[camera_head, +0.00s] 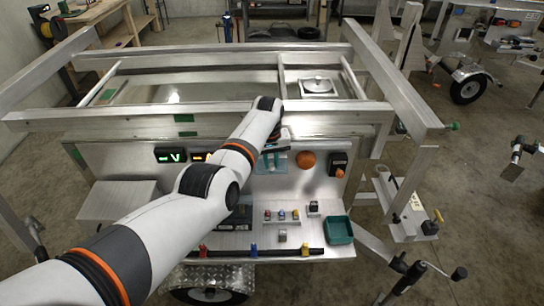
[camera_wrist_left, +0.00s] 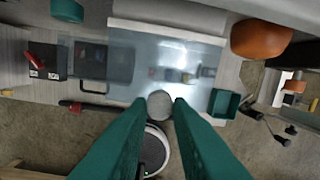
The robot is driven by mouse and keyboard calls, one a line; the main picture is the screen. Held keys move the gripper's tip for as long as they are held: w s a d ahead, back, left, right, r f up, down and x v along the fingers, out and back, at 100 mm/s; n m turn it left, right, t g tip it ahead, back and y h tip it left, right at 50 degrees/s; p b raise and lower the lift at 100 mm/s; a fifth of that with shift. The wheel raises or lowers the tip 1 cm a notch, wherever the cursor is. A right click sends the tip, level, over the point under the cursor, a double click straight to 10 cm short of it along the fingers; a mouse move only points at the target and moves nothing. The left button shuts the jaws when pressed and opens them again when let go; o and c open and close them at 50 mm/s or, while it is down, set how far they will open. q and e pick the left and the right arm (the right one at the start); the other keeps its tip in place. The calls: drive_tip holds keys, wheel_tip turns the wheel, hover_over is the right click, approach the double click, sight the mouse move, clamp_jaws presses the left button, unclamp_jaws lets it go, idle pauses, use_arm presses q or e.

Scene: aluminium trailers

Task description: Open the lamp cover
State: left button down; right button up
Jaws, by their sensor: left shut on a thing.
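The lamp cover (camera_wrist_left: 150,62) is a clear, faintly blue sheet with a pale strip along its upper edge in the left wrist view. A round grey knob (camera_wrist_left: 160,103) sits at its lower edge. My left gripper (camera_wrist_left: 166,102) has its green fingers shut on this knob. In the head view my left gripper (camera_head: 272,160) is at the trailer's upright panel, left of an orange dome (camera_head: 306,160). My arm partly hides the cover there, so its exact tilt is hard to tell. My right gripper is not in view.
A shelf below the panel holds several small coloured switches (camera_head: 282,214) and a green bin (camera_head: 339,230). The aluminium frame rail (camera_head: 330,118) runs above the panel. Another trailer stands at the back right.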

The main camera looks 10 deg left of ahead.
use_arm(q)
drive_tip(key=shift+s+f, duration=0.15)
drive_tip(key=shift+f, duration=0.1)
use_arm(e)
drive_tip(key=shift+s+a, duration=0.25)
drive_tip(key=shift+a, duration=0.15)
use_arm(q)
drive_tip(key=c, duration=1.6)
unclamp_jaws()
drive_tip(key=o, duration=0.3)
drive_tip(key=shift+w, duration=0.2)
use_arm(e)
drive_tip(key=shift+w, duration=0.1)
use_arm(q)
drive_tip(key=shift+r, duration=0.1)
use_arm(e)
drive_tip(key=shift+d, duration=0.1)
use_arm(q)
drive_tip(key=shift+r, duration=0.55)
wheel_tip(320, 180, up, 11)
drive_tip(key=b, duration=0.1)
drive_tip(key=shift+s+a+f, duration=0.15)
drive_tip(key=shift+s+a, duration=0.05)
drive_tip(key=shift+s, duration=0.15)
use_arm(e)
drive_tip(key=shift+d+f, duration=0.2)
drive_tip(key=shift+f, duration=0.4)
